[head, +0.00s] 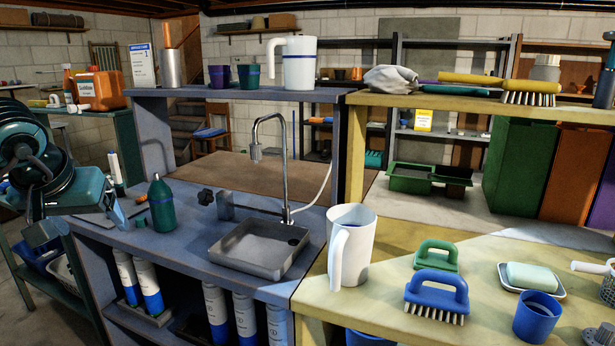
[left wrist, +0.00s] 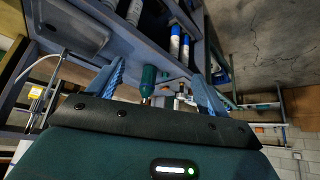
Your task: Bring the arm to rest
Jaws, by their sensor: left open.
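My left arm comes in at the left edge of the head view. Its dark teal left gripper (head: 98,218) hangs over the left end of the blue-grey sink bench (head: 215,275). In the left wrist view my left gripper (left wrist: 157,75) has its two blue fingers spread apart, with nothing held between them. A green bottle (head: 161,204) stands upright on the bench, to the right of the gripper and apart from it. The bottle shows beyond the fingers in the left wrist view (left wrist: 148,80). My right gripper is in neither view.
A sink (head: 258,250) with a tall tap (head: 284,165) is right of the bottle. A white jug (head: 350,248), a green brush (head: 437,254) and a blue brush (head: 437,296) stand on the yellow bench. White-and-blue cylinders (head: 148,287) stand below. A raised shelf (head: 220,93) spans behind.

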